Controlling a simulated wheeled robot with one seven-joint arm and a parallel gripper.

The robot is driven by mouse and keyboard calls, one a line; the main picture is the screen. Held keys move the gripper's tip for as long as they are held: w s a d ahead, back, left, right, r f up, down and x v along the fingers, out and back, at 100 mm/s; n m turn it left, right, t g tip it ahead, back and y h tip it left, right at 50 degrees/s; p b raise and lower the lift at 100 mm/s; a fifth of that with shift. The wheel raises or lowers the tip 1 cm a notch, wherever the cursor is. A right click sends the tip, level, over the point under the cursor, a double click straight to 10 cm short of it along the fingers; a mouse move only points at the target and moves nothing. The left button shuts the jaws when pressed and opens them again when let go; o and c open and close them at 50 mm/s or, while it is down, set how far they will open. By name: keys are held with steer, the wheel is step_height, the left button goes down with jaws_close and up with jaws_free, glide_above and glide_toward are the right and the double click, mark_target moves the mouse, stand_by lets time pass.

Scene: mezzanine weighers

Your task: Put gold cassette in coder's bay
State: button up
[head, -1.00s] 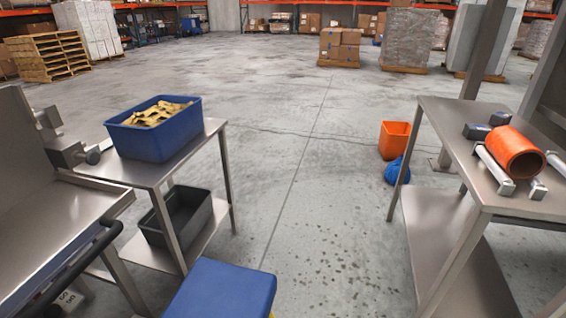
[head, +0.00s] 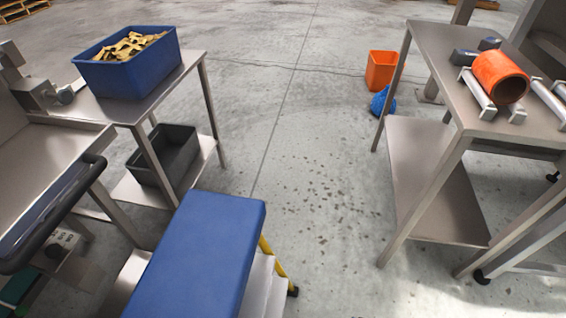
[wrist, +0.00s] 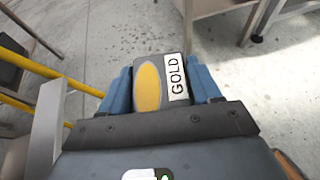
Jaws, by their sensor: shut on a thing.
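The gold cassette (wrist: 149,88) is a dark block with a yellow oval and a white label reading GOLD. In the wrist view it sits between the blue-grey fingers of my gripper (wrist: 161,84), which is shut on it. The cassette is held above the concrete floor, and its near end is hidden by the gripper body. My gripper and the cassette do not show in the head view. I cannot pick out the coder or its bay in either view.
A blue-topped step (head: 203,250) with a yellow leg stands in front. A left steel table (head: 150,100) bears a blue bin (head: 127,68). A right steel table (head: 440,50) bears an orange cylinder (head: 500,76).

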steer(key=w+d+r+n+t+y, duration=0.1)
steer(key=w+d+r+n+y, duration=0.4)
steer(key=w+d, duration=0.4)
steer(key=w+r, duration=0.6)
steer(key=w+a+y, duration=0.1)
steer(key=a, duration=0.6)
steer(key=shift+a+r, duration=0.3)
steer(key=shift+r, duration=0.15)
